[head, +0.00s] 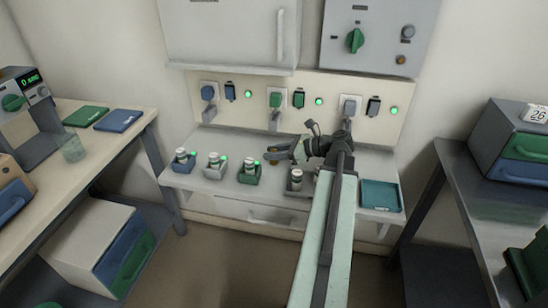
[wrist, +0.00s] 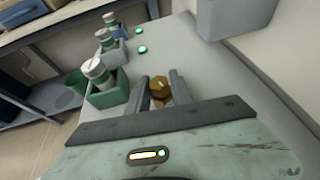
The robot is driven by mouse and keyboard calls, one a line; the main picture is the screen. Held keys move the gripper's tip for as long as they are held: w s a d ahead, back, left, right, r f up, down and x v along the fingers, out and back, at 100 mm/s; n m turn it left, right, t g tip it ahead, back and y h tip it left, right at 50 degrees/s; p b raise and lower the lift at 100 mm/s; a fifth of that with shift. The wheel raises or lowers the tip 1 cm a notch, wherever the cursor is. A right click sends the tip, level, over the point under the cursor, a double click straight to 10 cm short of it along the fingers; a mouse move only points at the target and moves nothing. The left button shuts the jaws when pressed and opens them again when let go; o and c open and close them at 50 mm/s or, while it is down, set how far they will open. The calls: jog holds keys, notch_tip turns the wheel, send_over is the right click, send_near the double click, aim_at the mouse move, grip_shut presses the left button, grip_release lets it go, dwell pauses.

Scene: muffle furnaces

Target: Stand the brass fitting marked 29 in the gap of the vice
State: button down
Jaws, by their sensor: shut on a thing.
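My gripper (head: 277,154) is shut on the brass fitting, above the back bench and pointing left in the head view. The brass fitting (wrist: 159,92) shows yellow-brown between the two grey fingers in the wrist view. A small pale mark is on its face, too small to read as a number. In the head view only a small brassy spot shows at the fingertips. I cannot make out the vice in either view; my arm hides part of the bench.
On the bench (head: 208,188), blue, grey and green holders with capped jars stand in a row at left. A dark grey tray (head: 299,191) with a jar is beside my arm. A teal tray (head: 380,194) lies at right. Switches and sockets line the wall behind.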

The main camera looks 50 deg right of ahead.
jog(key=c, duration=1.1)
grip_release()
jog(key=shift+r, duration=0.15)
jog(key=p+v, duration=0.4)
jog(key=v, duration=0.8)
jog(key=shift+r+p, duration=0.1)
jog(key=shift+p, duration=0.25)
